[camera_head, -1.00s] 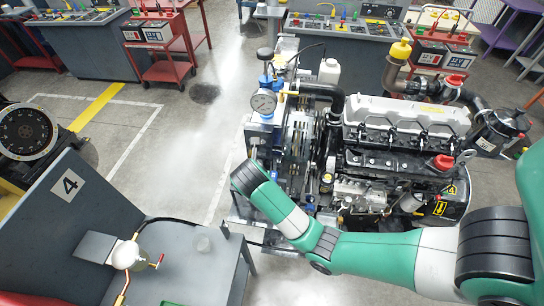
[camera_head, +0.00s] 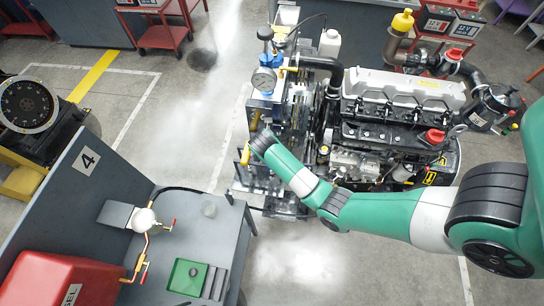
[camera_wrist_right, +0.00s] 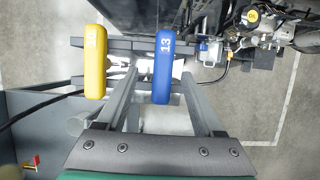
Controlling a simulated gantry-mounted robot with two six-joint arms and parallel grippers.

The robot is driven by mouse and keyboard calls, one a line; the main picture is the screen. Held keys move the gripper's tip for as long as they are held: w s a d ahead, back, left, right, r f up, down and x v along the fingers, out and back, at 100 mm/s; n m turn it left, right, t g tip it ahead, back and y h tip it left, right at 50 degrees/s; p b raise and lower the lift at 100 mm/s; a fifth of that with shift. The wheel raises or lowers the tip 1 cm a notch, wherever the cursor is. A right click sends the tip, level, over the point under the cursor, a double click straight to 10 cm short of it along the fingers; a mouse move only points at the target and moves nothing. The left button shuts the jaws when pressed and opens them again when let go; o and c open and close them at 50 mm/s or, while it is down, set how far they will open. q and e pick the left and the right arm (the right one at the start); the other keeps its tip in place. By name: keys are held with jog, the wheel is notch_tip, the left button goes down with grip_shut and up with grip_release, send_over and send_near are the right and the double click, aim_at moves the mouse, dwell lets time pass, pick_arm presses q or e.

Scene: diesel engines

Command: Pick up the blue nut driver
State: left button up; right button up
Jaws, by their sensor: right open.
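The blue nut driver (camera_wrist_right: 163,66), marked 13, shows its upright-looking handle in the right wrist view. My right gripper (camera_wrist_right: 159,77) is open, with its fingers on either side of the blue handle in the picture. I cannot tell how deep the handle sits between them, and no grip shows. A yellow driver (camera_wrist_right: 95,62), marked 10, stands to the left, outside the fingers. In the head view my right arm reaches to the engine's left side and hides the blue driver. My left gripper is not in view.
A grey bench (camera_head: 180,240) marked 4 carries a red box (camera_head: 60,280) and a green tray (camera_head: 186,277). Open floor lies between.

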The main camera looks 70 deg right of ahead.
jog(key=x, duration=0.5)
jog(key=shift+s+f+b, duration=0.1)
jog(key=shift+s+b, duration=0.15)
jog(key=shift+b, duration=0.05)
jog(key=shift+c, duration=0.3)
grip_shut()
dwell(0.8)
